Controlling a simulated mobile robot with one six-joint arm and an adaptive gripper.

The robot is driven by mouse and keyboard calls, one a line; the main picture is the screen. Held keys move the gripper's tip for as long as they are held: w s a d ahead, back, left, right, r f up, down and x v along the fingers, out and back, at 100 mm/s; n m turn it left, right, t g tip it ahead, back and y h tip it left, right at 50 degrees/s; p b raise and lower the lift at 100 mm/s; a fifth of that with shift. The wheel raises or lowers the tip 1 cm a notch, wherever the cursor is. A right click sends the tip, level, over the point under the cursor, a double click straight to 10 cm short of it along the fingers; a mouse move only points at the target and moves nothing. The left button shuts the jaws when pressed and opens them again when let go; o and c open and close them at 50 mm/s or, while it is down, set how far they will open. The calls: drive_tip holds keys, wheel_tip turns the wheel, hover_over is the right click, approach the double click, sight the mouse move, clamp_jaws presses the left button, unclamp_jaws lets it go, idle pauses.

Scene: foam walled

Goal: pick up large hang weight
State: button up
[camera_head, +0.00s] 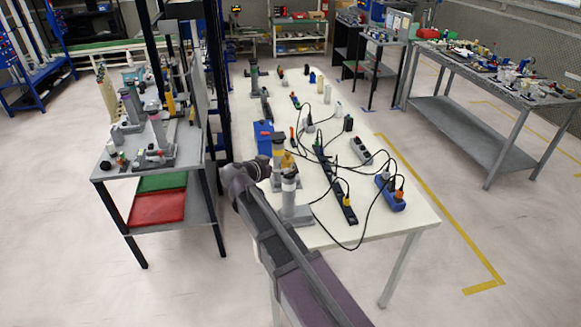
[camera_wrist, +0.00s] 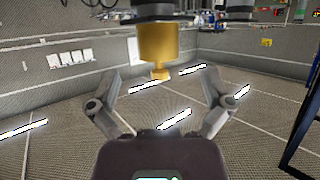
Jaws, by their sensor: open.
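The large hang weight is a brass-gold cylinder with a small knob (camera_wrist: 158,45), seen upside down at the top middle of the wrist view. It appears to be the small gold shape (camera_head: 288,160) on the white table in the head view, partly hidden among grey stands. My gripper (camera_wrist: 161,78) is open, with one finger on each side of the weight's knob in the picture. Nothing is held, and I cannot tell whether the fingertips reach the weight's depth. In the head view my gripper (camera_head: 264,168) is small and dark, just left of the weight.
A grey stand with a white top (camera_head: 290,190) and one with a yellow top (camera_head: 278,150) stand close to the weight. A blue box (camera_head: 264,137) lies behind. Black power strips (camera_head: 335,185) and loose cables cover the table's right side. A black-framed shelf (camera_head: 155,170) stands left.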

sight(286, 155)
drive_tip(key=shift+w+d+f, duration=0.2)
drive_tip(key=shift+w+d, duration=0.05)
drive_tip(key=shift+w, duration=0.15)
drive_tip(key=shift+w+d, duration=0.1)
drive_tip(key=shift+b+x, duration=0.95)
drive_tip(key=shift+x, duration=1.55)
drive_tip(key=shift+r, duration=0.1)
drive_tip(key=c, duration=1.3)
drive_tip(key=shift+r, duration=0.15)
drive_tip(key=shift+c, duration=0.2)
wheel_tip(286, 155, up, 3)
drive_tip(key=p, duration=0.3)
drive_tip(key=s+a+r+p, duration=0.1)
drive_tip(key=s+p, duration=0.1)
drive_tip(key=s, duration=1.4)
drive_tip(key=shift+a+r, duration=0.15)
drive_tip(key=shift+r, duration=0.2)
